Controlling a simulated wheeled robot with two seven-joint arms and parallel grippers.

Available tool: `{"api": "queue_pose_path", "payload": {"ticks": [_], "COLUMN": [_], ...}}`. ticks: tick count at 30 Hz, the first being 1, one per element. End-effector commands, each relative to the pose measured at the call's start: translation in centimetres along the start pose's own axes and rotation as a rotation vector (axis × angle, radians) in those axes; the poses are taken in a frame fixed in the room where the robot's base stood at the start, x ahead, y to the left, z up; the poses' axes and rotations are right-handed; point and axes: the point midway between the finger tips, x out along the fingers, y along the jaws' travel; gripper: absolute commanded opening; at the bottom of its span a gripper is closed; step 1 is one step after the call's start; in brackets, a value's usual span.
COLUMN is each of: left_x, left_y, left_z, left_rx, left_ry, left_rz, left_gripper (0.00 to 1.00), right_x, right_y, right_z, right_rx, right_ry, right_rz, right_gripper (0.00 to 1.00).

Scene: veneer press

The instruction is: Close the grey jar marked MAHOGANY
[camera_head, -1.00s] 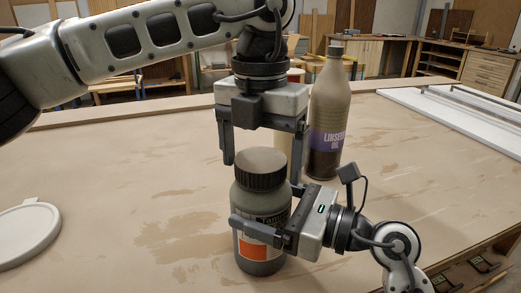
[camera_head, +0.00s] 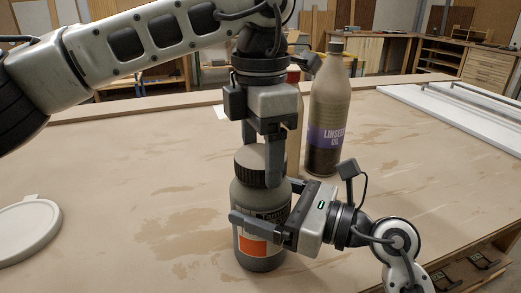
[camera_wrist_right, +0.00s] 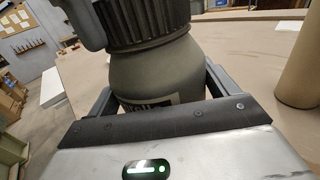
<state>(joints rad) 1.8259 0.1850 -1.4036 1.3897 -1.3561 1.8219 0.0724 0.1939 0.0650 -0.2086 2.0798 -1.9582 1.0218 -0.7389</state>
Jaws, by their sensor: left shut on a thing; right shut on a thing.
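The grey jar (camera_head: 248,205) stands upright on the table with a dark ribbed lid (camera_head: 247,167) on its top. Its label has an orange patch and is partly covered by my right gripper, so I cannot read the name. My right gripper (camera_head: 258,228) is shut on the jar's body from the right. My left gripper (camera_head: 262,172) points down from above and is shut on the lid. The right wrist view shows the jar's shoulder (camera_wrist_right: 155,80) between the right fingers and the ribbed lid (camera_wrist_right: 145,30) above. I cannot tell how tightly the lid sits.
A brown linseed oil bottle (camera_head: 328,110) stands close behind the jar to the right. A white round dish (camera_head: 28,230) lies at the left. A white framed panel (camera_head: 450,115) lies at the back right. The table (camera_head: 120,190) between dish and jar is clear.

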Motion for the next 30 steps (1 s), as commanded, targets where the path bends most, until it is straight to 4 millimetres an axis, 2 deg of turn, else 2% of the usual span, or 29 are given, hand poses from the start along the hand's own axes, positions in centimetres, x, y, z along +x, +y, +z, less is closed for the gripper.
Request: {"api": "queue_pose_path", "payload": {"ticks": [1, 3, 14, 17, 24, 30], "left_x": [0.0, 0.0, -0.6, -1.9, -7.0, -10.5], "left_y": [0.0, 0.0, 0.0, 0.0, 0.0, 0.0], "left_z": [0.0, 0.0, 0.0, 0.1, 0.1, 0.0], "left_rx": [-0.001, -0.002, -0.004, -0.004, -0.004, -0.004], "left_ry": [-0.001, -0.001, -0.001, -0.003, -0.003, -0.001], "left_rz": [0.001, 0.001, 0.002, 0.002, 0.002, 0.003], "left_gripper": [0.77, 0.94, 0.94, 0.94, 0.94, 0.94], "right_x": [0.0, 0.0, 0.0, 0.0, 0.0, 0.0], "right_y": [0.0, 0.0, 0.0, 0.0, 0.0, 0.0], "right_z": [-0.1, -0.1, -0.1, -0.1, -0.1, -0.1], "right_rx": [0.001, 0.001, 0.001, 0.001, 0.001, 0.001], "right_ry": [0.002, 0.002, 0.002, 0.002, 0.002, 0.002], "right_rz": [0.0, 0.0, 0.0, 0.0, 0.0, 0.0], "right_gripper": [0.22, 0.22, 0.22, 0.22, 0.22, 0.22]}}
